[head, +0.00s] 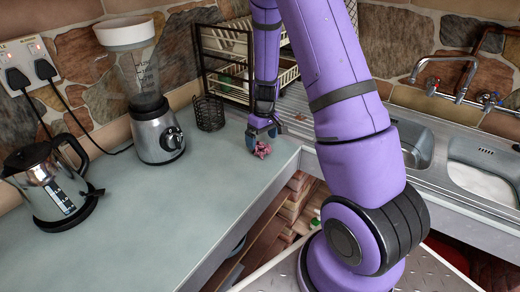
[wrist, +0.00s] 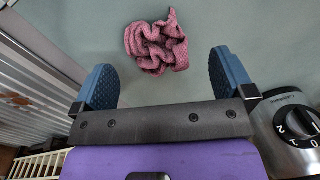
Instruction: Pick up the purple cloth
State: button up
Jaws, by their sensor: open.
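The purple cloth (wrist: 157,42) is a crumpled pinkish-purple bundle on the grey-green counter. In the head view the cloth (head: 262,150) lies near the counter's inner corner, partly behind my fingers. My gripper (head: 264,136) is above it, pointing down. In the wrist view my gripper (wrist: 165,80) has its two blue fingers wide apart, with nothing between them. The cloth lies just beyond the fingertips, roughly centred between them.
A blender (head: 155,110) stands left of the gripper; its base (wrist: 292,130) shows close by in the wrist view. A black mesh cup (head: 209,113), a dish rack (head: 225,60) and a kettle (head: 50,185) are also on the counter (head: 150,225). The sink (head: 415,145) is right.

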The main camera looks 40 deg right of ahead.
aim_at(262, 146)
jog(key=shift+s+f, duration=0.1)
jog(key=shift+f, duration=1.85)
jog(key=c, duration=1)
jog(key=shift+o, duration=0.2)
jog(key=shift+r, duration=0.15)
